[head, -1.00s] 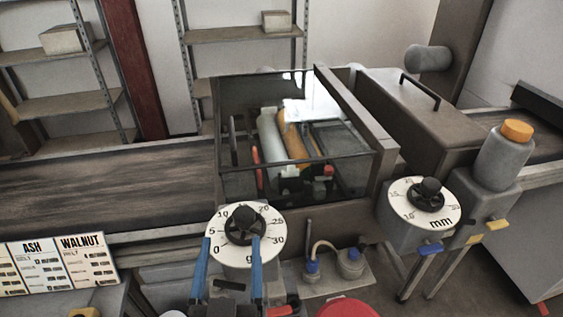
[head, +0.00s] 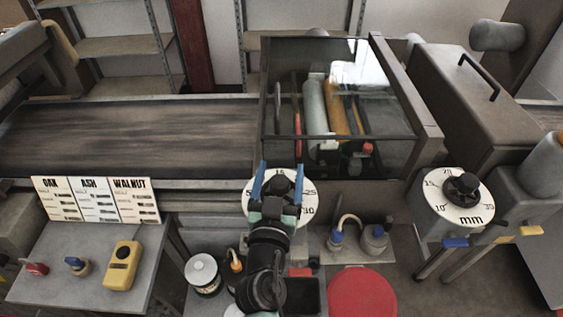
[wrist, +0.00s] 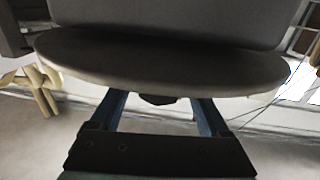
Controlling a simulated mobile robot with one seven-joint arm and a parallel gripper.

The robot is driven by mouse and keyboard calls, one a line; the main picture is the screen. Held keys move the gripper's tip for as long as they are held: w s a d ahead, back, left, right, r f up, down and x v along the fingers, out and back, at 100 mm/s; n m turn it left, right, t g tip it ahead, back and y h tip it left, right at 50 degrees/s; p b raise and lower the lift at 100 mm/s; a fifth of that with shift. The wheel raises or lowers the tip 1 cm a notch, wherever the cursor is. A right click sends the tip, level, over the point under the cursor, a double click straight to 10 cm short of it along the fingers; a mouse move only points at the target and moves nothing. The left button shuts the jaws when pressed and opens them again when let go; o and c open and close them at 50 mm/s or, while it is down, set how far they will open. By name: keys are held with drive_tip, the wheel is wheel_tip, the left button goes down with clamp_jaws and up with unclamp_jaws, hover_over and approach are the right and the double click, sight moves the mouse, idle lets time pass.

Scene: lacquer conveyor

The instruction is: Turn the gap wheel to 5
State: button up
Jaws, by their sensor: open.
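Two white dials with black knobs show in the head view. The left dial (head: 253,204) carries numbers, of which 25 and 30 show at its right. The right dial (head: 457,207) is marked mm, with 10, 15 and 20 readable. I cannot read the word gap on either. My gripper (head: 280,171) is open in front of the left dial, its blue fingers covering much of the face and knob. The left dial's setting is hidden. In the wrist view the open fingers (wrist: 160,108) reach toward a dark disc (wrist: 160,68) seen nearly edge-on, with a small dark knob (wrist: 158,99) between them.
A glass-covered roller machine (head: 340,110) stands behind the dials, with a conveyor belt (head: 130,135) at left. A side table (head: 75,255) holds a yellow device (head: 121,265). Cans stand below the left dial, near a red round lid (head: 362,293).

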drive_tip(key=shift+w+d, duration=0.15)
drive_tip(key=shift+w, duration=0.55)
drive_tip(key=shift+c, duration=0.2)
clamp_jaws()
